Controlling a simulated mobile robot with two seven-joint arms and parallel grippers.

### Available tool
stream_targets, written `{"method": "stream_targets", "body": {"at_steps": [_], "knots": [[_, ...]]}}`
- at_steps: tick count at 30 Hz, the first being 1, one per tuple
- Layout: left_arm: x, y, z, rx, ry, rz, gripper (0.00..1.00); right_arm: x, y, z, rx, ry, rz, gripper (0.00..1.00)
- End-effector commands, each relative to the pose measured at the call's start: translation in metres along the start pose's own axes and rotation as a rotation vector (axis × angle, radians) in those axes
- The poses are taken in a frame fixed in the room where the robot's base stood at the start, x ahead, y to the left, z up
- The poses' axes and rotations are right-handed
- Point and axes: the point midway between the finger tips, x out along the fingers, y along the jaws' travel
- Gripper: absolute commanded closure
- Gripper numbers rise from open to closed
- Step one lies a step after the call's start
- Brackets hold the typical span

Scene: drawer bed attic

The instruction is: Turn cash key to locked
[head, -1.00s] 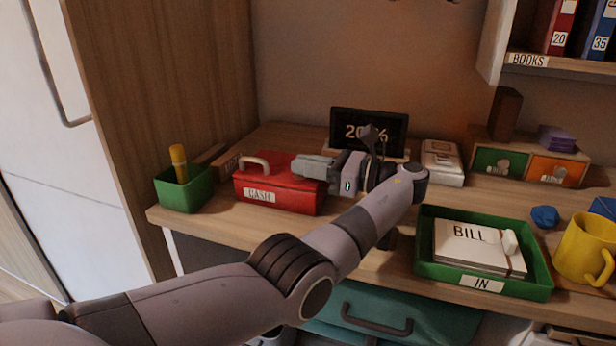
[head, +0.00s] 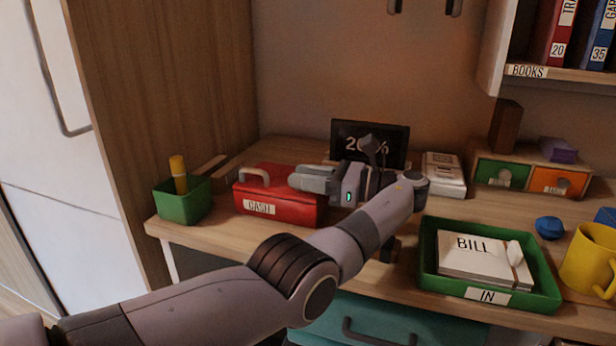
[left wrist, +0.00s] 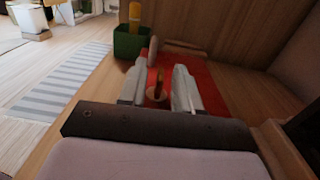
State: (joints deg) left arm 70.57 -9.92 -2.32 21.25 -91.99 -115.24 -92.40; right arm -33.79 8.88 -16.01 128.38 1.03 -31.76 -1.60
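The red cash box (head: 278,210), labelled CASH and with a pale handle (head: 258,172), stands near the desk's left end. My left gripper (head: 312,180) is at the right end of the box. In the left wrist view, its two fingers (left wrist: 158,92) are apart, on either side of a small brownish-gold key (left wrist: 155,82) with a round base. Gaps show between the key and both fingers. The red box (left wrist: 195,75) lies behind them. In the head view the key is hidden by the gripper. The key's lock markings cannot be read. My right gripper is not in view.
A green pen cup (head: 184,202) stands left of the box. A dark screen (head: 370,143) is behind my gripper. A green IN tray (head: 430,262) with a BILL stack and a yellow mug (head: 588,262) stand right. A teal drawer (head: 330,325) is below.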

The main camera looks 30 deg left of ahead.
Motion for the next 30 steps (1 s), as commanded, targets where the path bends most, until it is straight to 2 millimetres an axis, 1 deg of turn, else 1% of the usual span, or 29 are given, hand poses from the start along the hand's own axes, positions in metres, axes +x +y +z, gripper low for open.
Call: {"method": "stream_targets", "body": {"at_steps": [5, 7, 11, 14, 18, 23, 27, 30], "knots": [[-0.001, 0.0, 0.001, -0.001, 0.0, -0.003, 0.67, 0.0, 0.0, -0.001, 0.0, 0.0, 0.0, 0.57], [-0.001, 0.0, 0.004, -0.003, 0.0, -0.003, 0.67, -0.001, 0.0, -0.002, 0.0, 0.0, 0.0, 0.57], [-0.001, 0.0, 0.021, -0.004, 0.0, -0.003, 0.67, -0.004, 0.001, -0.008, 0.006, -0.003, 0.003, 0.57], [-0.001, 0.0, 0.043, -0.006, 0.0, -0.003, 0.67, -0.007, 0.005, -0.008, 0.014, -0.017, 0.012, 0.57], [-0.001, 0.0, 0.077, -0.006, 0.0, -0.002, 0.67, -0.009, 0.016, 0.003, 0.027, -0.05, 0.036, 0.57], [-0.001, 0.0, 0.116, -0.006, 0.0, -0.002, 0.67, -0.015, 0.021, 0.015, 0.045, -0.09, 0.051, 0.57], [0.0, 0.0, 0.15, -0.006, 0.0, -0.001, 0.67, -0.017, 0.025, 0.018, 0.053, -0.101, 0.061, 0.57], [0.0, 0.0, 0.17, -0.004, 0.0, -0.001, 0.67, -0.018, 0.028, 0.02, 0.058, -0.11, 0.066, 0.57]]}}
